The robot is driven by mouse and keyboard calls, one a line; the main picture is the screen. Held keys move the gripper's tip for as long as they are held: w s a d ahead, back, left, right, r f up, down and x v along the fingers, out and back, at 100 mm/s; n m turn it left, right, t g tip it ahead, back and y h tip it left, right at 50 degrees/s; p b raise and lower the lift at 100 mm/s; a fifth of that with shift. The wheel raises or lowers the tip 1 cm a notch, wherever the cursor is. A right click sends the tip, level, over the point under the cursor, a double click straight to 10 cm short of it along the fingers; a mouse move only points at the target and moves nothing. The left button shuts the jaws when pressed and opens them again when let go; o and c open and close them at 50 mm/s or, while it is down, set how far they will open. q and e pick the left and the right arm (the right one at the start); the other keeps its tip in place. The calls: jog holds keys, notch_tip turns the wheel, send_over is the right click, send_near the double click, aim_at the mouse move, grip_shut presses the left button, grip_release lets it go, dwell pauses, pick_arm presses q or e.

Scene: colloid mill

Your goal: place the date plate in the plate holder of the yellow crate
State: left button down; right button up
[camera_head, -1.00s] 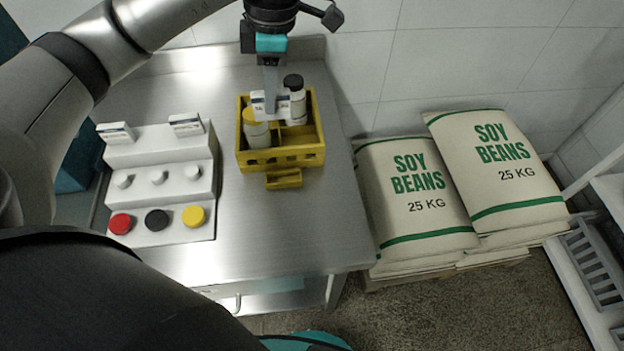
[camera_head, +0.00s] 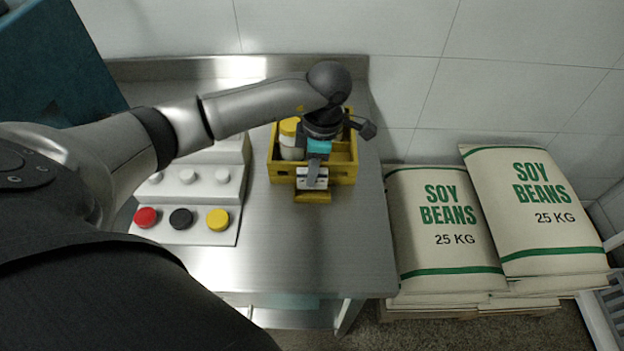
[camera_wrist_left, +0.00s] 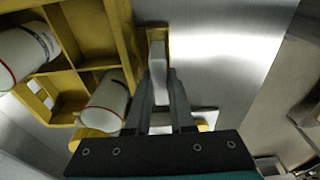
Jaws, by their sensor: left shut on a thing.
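The yellow crate (camera_head: 345,168) stands on the steel table, with its small yellow plate holder (camera_head: 313,197) low at its front. My left gripper (camera_head: 313,178) is shut on the date plate (camera_head: 312,183), a small white plate with dark print. It holds the plate upright just above or at the holder; I cannot tell whether it is seated. In the left wrist view the plate (camera_wrist_left: 158,75) shows edge-on between the fingers, close to the yellow holder (camera_wrist_left: 157,34). My right gripper is not in view.
A white-bodied bottle with a yellow cap (camera_head: 291,140) stands in the crate; the wrist view shows two bottles there. A white stepped panel (camera_head: 190,195) with red, black and yellow buttons is left of the crate. Soy bean sacks (camera_head: 440,220) lie right of the table. The table front is clear.

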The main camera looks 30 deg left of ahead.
pick_arm(q)
notch_tip(320, 180, down, 3)
jog(key=shift+f, duration=0.2)
jog(key=shift+f+b, duration=0.2)
jog(key=shift+b, duration=0.1)
jog(key=c, duration=1.1)
grip_release()
jog(key=shift+o, duration=0.2)
jog(key=shift+r, duration=0.15)
jog(key=shift+r, duration=0.25)
jog(key=r, duration=0.4)
jog(key=d+r, duration=0.1)
jog(key=r, duration=0.2)
jog(key=r+p, duration=0.1)
jog(key=r, duration=0.3)
jog(key=shift+w+d+r, duration=0.15)
jog(key=shift+w+r, duration=0.15)
jog(key=shift+w, duration=0.05)
